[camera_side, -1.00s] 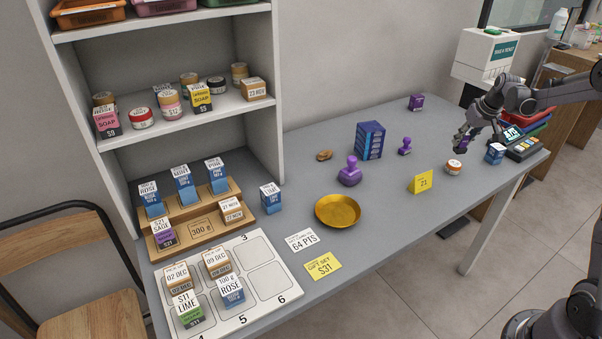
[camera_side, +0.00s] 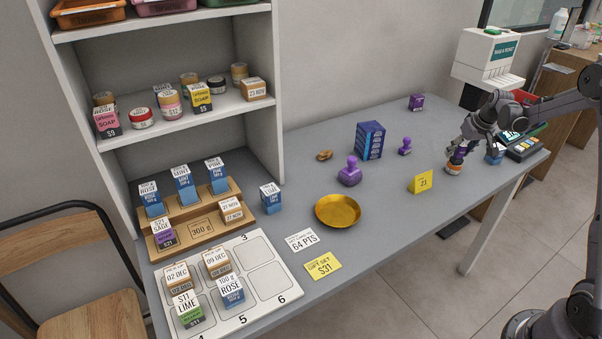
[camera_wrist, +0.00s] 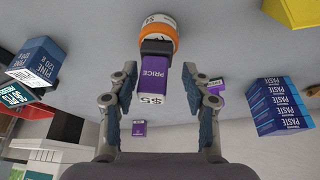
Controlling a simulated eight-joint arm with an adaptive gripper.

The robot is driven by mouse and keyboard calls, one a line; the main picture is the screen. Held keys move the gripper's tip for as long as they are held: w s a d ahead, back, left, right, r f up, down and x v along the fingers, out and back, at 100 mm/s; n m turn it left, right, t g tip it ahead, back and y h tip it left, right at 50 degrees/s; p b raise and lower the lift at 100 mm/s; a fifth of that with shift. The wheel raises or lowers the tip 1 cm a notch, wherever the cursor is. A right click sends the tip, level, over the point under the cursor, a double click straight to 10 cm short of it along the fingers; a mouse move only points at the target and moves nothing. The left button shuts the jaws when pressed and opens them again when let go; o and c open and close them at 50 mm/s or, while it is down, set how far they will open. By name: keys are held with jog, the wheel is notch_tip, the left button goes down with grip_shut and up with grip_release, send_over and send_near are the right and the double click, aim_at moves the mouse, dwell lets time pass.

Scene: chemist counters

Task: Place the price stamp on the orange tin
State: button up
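The orange tin (camera_side: 454,169) stands on the counter near its right end, and its orange rim shows at the top of the wrist view (camera_wrist: 160,28). The price stamp (camera_wrist: 154,76), purple with a dark part and "PRICE $5" on it, is on the tin's top in the wrist view. In the side view the stamp (camera_side: 457,156) is a small purple shape above the tin, partly hidden by my fingers. My gripper (camera_wrist: 160,72) is open, one finger on each side of the stamp, with a visible gap on both sides.

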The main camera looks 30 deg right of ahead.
jog(key=v, duration=1.2)
jog(key=a+r+n, duration=0.1)
jog(key=a+r, duration=0.3)
jog(key=a, duration=0.7)
jog(key=s+a+f+n+t+y, duration=0.1)
jog(key=s+a, duration=0.6)
jog(key=a, duration=0.6)
jog(key=s+a+f+n+t, duration=0.1)
jog(key=s+a+n+t, duration=0.1)
jog(key=s+a, duration=0.5)
jog(key=a, duration=0.6)
jog(key=shift+f+y, duration=0.3)
jog(key=shift+y, duration=0.1)
